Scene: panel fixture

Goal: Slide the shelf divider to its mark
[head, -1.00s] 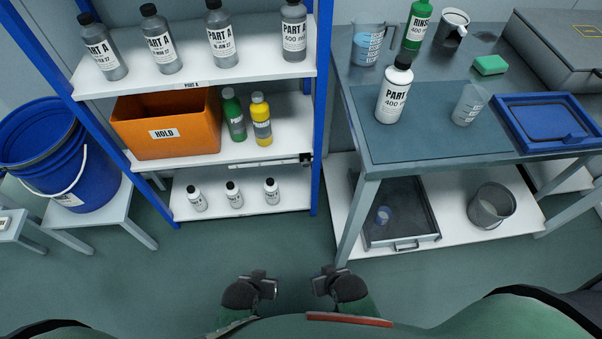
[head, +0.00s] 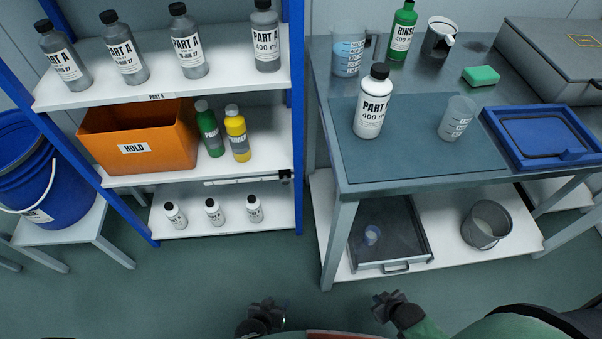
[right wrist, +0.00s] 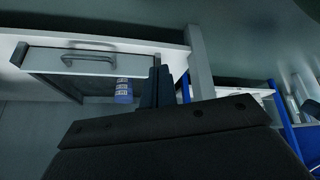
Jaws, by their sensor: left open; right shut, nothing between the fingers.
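A pale strip (head: 240,180) with a small black piece (head: 285,175) at its right end runs along the front edge of the middle shelf (head: 265,162). I cannot tell for sure whether the black piece is the divider, and no mark is readable. My left gripper (head: 272,312) is open, low in the head view, in front of and well apart from the shelf. My right gripper (head: 384,299) is shut and empty, below the workbench front; its dark fingers also show in the right wrist view (right wrist: 156,86).
An orange HOLD bin (head: 185,155), a green bottle (head: 209,130) and a yellow bottle (head: 237,134) stand on the middle shelf. Small white bottles stand on the bottom shelf. The workbench (head: 430,172) is at the right, with a handled tray (head: 405,262) below. Floor before the shelf is clear.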

